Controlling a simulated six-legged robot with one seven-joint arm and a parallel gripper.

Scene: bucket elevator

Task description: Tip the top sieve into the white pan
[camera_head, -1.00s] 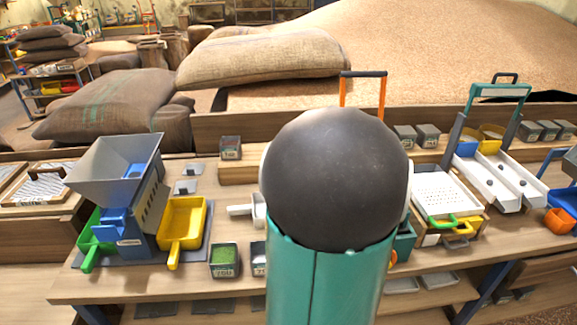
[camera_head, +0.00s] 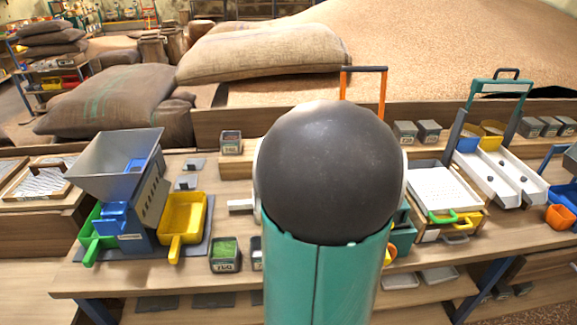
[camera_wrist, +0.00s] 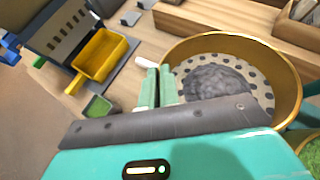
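The top sieve (camera_wrist: 285,57) shows in the wrist view as a round brass-rimmed sieve with a perforated pale bottom and a dark grey heap in it. My gripper (camera_wrist: 158,72) is at its left rim, with two pale green fingers close together, one on the outer side and one over the inner side. I cannot tell whether they clamp the rim. A white handle (camera_wrist: 145,62) sticks out left of the sieve, perhaps the white pan's; it also shows in the head view (camera_head: 241,205). My arm hides the sieve and most of the pan there.
A grey hopper machine (camera_head: 118,165) and a yellow scoop tray (camera_head: 184,218) stand on the left of the bench. A green-filled box (camera_head: 225,254) is near the front edge. A wooden ledge (camera_wrist: 230,25) runs behind the sieve.

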